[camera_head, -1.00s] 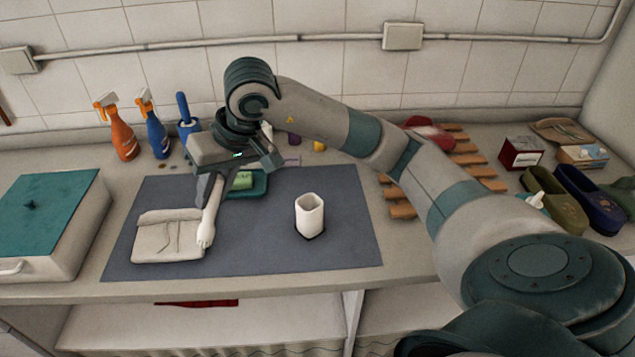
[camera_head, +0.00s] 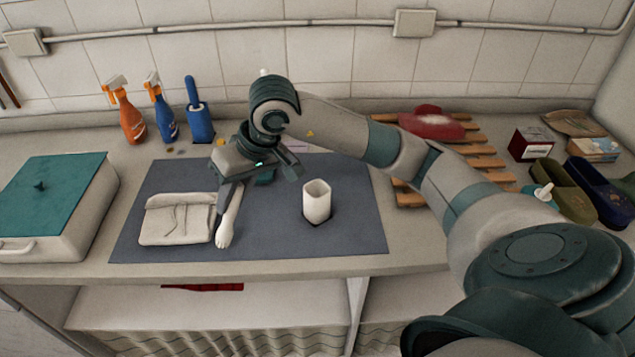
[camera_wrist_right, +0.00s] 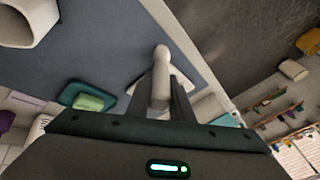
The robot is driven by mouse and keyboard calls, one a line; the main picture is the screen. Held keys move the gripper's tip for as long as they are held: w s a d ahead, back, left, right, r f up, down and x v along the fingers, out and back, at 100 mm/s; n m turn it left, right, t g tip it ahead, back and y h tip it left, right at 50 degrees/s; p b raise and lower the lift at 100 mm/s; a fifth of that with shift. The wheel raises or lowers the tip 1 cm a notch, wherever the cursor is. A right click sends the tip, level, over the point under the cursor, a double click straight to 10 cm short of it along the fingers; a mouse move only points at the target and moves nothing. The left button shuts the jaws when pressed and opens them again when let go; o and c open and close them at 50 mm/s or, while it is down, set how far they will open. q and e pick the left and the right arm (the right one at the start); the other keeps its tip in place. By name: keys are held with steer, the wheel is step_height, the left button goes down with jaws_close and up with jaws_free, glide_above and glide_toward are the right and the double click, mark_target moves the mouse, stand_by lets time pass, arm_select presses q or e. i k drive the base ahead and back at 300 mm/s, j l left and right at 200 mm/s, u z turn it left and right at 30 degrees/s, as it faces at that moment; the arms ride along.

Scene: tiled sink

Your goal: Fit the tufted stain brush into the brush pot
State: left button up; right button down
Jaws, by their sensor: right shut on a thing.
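The white tufted stain brush (camera_head: 225,230) is held in my right gripper (camera_head: 232,188), between the folded cloth and the pot, its lower end pointing toward the front edge. In the right wrist view (camera_wrist_right: 160,100) the two fingers are shut on the pale brush (camera_wrist_right: 161,70). The white brush pot (camera_head: 317,203) stands upright on the grey mat, right of the brush and apart from it. Its opening faces up and looks empty. Part of the pot (camera_wrist_right: 28,20) shows at the top left of the right wrist view. My left gripper is not in view.
A folded beige cloth (camera_head: 175,220) lies just left of the brush on the grey mat (camera_head: 280,245). A green soap bar in a teal dish (camera_wrist_right: 85,98) is partly hidden behind my gripper in the head view. Spray bottles (camera_head: 126,118) stand behind. The mat around the pot is clear.

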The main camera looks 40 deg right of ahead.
mark_target(316, 212)
steer(key=k, duration=0.65)
steer(key=z, duration=1.5)
steer(key=i+j, duration=0.1)
steer(key=j, duration=0.35)
steer(key=i+j, duration=0.1)
steer(key=j, duration=0.35)
steer(key=i+j, duration=0.1)
steer(key=j, duration=0.35)
steer(key=i+j, duration=0.1)
steer(key=j, duration=0.35)
steer(key=i+j, duration=0.1)
steer(key=j, duration=0.35)
